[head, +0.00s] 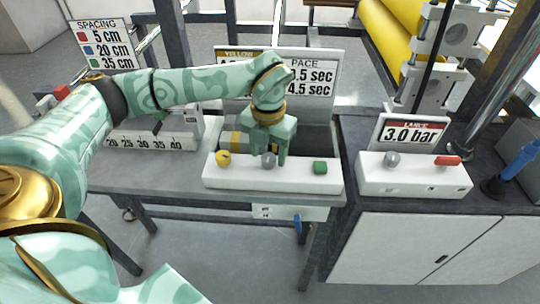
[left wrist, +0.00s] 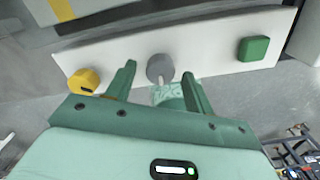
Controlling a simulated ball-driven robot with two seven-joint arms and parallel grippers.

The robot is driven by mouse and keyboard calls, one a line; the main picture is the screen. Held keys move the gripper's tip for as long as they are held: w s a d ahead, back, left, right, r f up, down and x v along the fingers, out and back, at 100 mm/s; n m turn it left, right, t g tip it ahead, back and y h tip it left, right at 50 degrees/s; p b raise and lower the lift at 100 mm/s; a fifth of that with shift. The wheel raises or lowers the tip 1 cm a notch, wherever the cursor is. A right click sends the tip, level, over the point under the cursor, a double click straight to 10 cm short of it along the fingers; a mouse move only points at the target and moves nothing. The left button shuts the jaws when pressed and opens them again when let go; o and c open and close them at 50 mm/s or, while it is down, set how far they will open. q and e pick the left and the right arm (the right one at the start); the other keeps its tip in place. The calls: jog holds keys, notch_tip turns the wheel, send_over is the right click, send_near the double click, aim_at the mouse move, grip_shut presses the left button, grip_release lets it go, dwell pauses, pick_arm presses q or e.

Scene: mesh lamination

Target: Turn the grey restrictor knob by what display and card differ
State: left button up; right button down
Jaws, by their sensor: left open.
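A grey knob (head: 268,160) sits in the middle of a white control box (head: 215,175), between a yellow knob and a green one. It also shows in the left wrist view (left wrist: 160,68), with a pale mark at its lower edge. My left gripper (head: 269,153) is open over this knob, one finger on each side in the picture. I cannot tell whether the fingertips reach around it or touch it. Behind, a PACE panel (head: 312,76) shows two lines ending in ".5 sec", the lower reading 4.5; my arm covers the start of the upper. My right gripper is out of view.
A YELLOW panel (head: 232,55) is mostly hidden by my arm. To the right, a LANCE panel (head: 408,134) reads 3.0 bar above another grey knob (head: 391,159) and a red control (head: 447,160).

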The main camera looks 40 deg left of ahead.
pick_arm(q)
jog(key=shift+f, duration=0.4)
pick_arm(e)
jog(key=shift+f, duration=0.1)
pick_arm(q)
jog(key=c, duration=1)
jog(key=m+p, duration=0.2)
jog(key=r+m+p, duration=0.1)
jog(key=p, duration=0.2)
jog(key=shift+m, duration=0.4)
jog(key=shift+f+m+p, duration=0.1)
jog(key=shift+m+p, duration=0.4)
jog(key=shift+p, duration=0.15)
jog(key=shift+f+m, duration=0.3)
jog(key=o, duration=1)
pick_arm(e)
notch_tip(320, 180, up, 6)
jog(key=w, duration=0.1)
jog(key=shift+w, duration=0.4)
